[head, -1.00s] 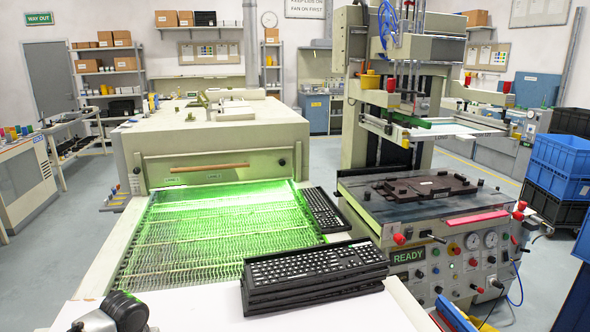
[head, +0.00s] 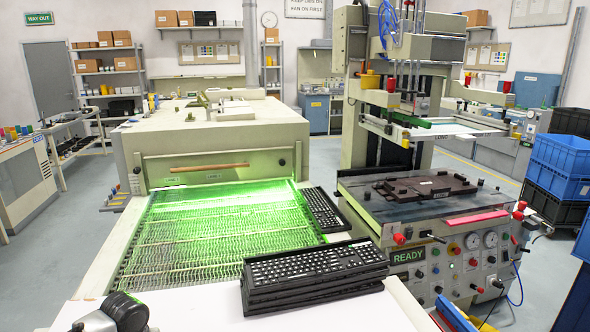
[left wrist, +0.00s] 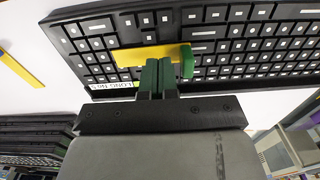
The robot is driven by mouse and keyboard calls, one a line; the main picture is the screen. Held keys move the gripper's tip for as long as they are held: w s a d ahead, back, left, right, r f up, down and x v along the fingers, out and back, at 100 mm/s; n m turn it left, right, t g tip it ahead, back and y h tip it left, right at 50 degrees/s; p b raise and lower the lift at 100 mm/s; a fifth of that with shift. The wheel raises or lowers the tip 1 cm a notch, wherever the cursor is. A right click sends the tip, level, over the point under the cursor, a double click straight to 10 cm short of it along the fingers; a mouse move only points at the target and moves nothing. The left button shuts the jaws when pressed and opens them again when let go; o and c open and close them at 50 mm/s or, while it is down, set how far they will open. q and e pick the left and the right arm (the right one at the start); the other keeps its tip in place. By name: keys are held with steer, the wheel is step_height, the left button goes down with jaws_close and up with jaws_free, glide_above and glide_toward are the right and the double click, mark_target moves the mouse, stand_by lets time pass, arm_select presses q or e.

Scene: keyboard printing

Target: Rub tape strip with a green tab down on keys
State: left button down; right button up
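In the left wrist view a black keyboard (left wrist: 250,37) with pale marks on its keys runs across the top. A yellow tape strip (left wrist: 135,56) lies across some of its keys, with a green tab (left wrist: 187,62) at its right end. My left gripper (left wrist: 157,64) has its two dark green fingers together, with the tips over the strip, just left of the tab. I cannot tell whether the tips press on it. The head view shows neither the strip nor the left fingers. My right gripper is not in view.
A stack of black keyboards (head: 312,285) stands on the white surface (head: 225,320). Another keyboard (head: 323,209) lies beside the green-lit mesh belt (head: 215,235). A press (head: 430,205) stands at right. The left wrist view shows another yellow strip (left wrist: 18,70) and stacked keyboards (left wrist: 35,135).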

arm_select(q)
steer(key=shift+f, duration=1.05)
steer(key=shift+s+f, duration=0.2)
steer(key=shift+f, duration=0.05)
stand_by(0.7)
steer(key=shift+r, duration=0.1)
steer(key=shift+w+r+p, duration=0.1)
steer(key=shift+r+p, duration=0.5)
steer(key=shift+p, duration=0.25)
steer(key=shift+d, duration=0.1)
steer(key=shift+w+d+p, duration=0.2)
steer(key=shift+d+p, duration=0.1)
steer(key=shift+d, duration=0.25)
steer(key=shift+w+d+p, duration=0.15)
steer(key=shift+d+p, duration=0.1)
steer(key=shift+d, duration=0.25)
steer(key=shift+d+f, duration=0.1)
steer(key=shift+f, duration=0.35)
